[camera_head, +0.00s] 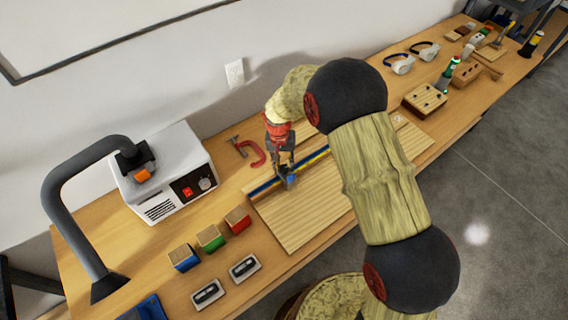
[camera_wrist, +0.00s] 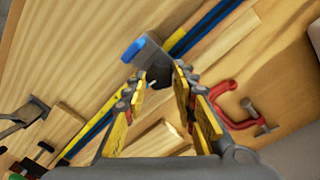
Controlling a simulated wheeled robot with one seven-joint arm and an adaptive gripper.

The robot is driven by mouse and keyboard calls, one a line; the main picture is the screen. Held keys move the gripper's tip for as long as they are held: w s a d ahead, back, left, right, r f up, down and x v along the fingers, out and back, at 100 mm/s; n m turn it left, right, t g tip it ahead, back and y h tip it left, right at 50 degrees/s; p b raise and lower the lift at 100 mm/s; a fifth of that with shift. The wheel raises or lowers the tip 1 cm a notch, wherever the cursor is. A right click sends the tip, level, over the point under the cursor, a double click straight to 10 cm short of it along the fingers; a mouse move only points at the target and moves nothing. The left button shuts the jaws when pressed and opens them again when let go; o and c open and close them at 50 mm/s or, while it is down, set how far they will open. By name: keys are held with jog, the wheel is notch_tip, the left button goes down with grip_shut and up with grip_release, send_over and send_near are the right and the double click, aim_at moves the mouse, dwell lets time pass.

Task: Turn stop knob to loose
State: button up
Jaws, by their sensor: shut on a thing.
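The stop is a small grey block with a blue end (camera_wrist: 136,48), sitting on the blue and yellow rail on the wooden board. Its black stop knob (camera_wrist: 159,76) lies between my fingertips in the wrist view. My gripper (camera_head: 287,170) points down over the rail and is shut on the knob. It also shows in the wrist view (camera_wrist: 160,80), with yellow pads along the fingers. In the head view the stop (camera_head: 289,183) is small and partly covered by my fingers, and I cannot make out the knob's angle there.
A red clamp (camera_head: 253,153) lies behind the wooden board (camera_head: 300,215). A white fume extractor (camera_head: 168,180) with a dark hose stands at the left. Red, green and blue blocks (camera_head: 210,238) sit in front of it. Headphones (camera_head: 402,64) and other tools lie at the far right.

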jog(key=n, duration=0.4)
jog(key=shift+a+n+p, duration=0.1)
jog(key=shift+n+p, duration=0.2)
jog(key=shift+p, duration=0.1)
jog(key=n+p, duration=0.1)
jog(key=n, duration=0.3)
jog(key=shift+s+n+t, duration=0.1)
jog(key=shift+n+t, duration=0.2)
jog(key=n+p, duration=0.1)
jog(key=n, duration=0.3)
jog(key=shift+r, duration=0.1)
jog(key=shift+s+n+y+p, duration=0.1)
jog(key=shift+n+y+p, duration=0.2)
jog(key=shift+n, duration=1.6)
jog(key=o, duration=1.1)
jog(key=shift+o, duration=0.3)
